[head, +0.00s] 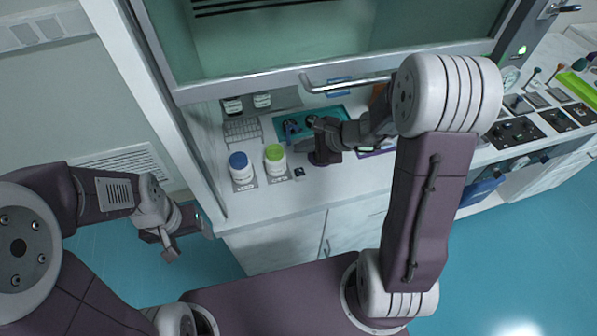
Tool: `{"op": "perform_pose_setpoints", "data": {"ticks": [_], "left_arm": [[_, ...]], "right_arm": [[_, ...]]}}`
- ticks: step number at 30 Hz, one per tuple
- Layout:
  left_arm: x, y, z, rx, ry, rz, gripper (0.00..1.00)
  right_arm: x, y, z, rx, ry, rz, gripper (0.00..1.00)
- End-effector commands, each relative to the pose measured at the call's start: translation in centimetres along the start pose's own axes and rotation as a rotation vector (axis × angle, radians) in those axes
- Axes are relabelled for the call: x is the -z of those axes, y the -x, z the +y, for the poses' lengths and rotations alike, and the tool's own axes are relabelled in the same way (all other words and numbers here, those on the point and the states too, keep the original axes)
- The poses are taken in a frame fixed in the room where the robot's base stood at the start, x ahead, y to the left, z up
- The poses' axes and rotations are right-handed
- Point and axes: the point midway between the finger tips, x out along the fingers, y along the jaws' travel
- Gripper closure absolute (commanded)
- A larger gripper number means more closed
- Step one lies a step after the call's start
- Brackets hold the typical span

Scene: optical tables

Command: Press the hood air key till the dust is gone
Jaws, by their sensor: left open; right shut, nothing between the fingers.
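A small dark block (299,172) with a pale mark sits on the hood's front worktop, right of the green-lidded jar. It may be the hood air key, but its label is too small to read. My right gripper (303,146) is shut and empty, reaching in under the raised sash, a little behind the block and apart from it in the picture. My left gripper (188,240) is open and empty, out in front of the hood at the left, over the floor. I cannot make out any dust; my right arm hides part of the hood's inside.
A blue-lidded jar (241,170) and a green-lidded jar (275,162) stand left of my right gripper. A wire rack (242,130) and a teal tray (335,112) lie behind. Another bench with instruments stands at the right.

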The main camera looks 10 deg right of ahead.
Motion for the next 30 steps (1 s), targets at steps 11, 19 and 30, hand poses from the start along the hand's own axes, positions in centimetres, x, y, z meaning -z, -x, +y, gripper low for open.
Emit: {"op": "perform_pose_setpoints", "data": {"ticks": [11,19,30], "left_arm": [[-0.6,-5.4,-0.1,0.000,0.000,0.000,0.30],[-0.7,-6.9,-0.1,0.000,0.000,0.000,0.30],[-0.7,-6.7,-0.1,0.000,0.000,0.000,0.30]], "right_arm": [[3.2,-4.3,3.2,-0.001,0.002,0.000,1.00],[3.8,-5.2,3.8,0.000,0.000,0.000,1.00],[3.7,-5.1,3.7,-0.001,0.001,0.000,1.00]]}}
